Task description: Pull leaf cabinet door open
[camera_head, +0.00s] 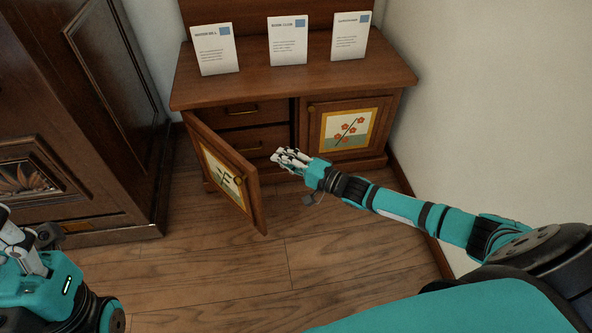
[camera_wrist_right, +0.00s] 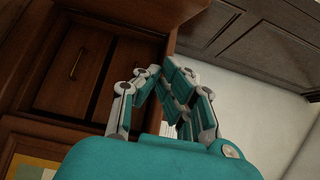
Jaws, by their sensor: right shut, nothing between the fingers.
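The leaf cabinet door (camera_head: 222,172) is the left door of the small wooden cabinet (camera_head: 185,93). It stands swung well open toward me, with a leaf picture on its panel and a round knob (camera_head: 239,181) near its free edge. My right gripper (camera_head: 276,156) is shut and empty, in front of the cabinet's opening, to the right of the open door and apart from its knob. Its closed fingers also show in the right wrist view (camera_wrist_right: 172,75). My left gripper (camera_head: 8,222) is partly cut off at the left edge; its fingertips are not clear.
Drawers (camera_head: 252,139) show behind the open door. The right door (camera_head: 343,128) with a red flower picture is closed. Three white cards (camera_head: 288,42) stand on the cabinet top. A large dark armoire (camera_head: 110,110) stands at the left, a white wall (camera_head: 480,110) at the right. The wooden floor in front is clear.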

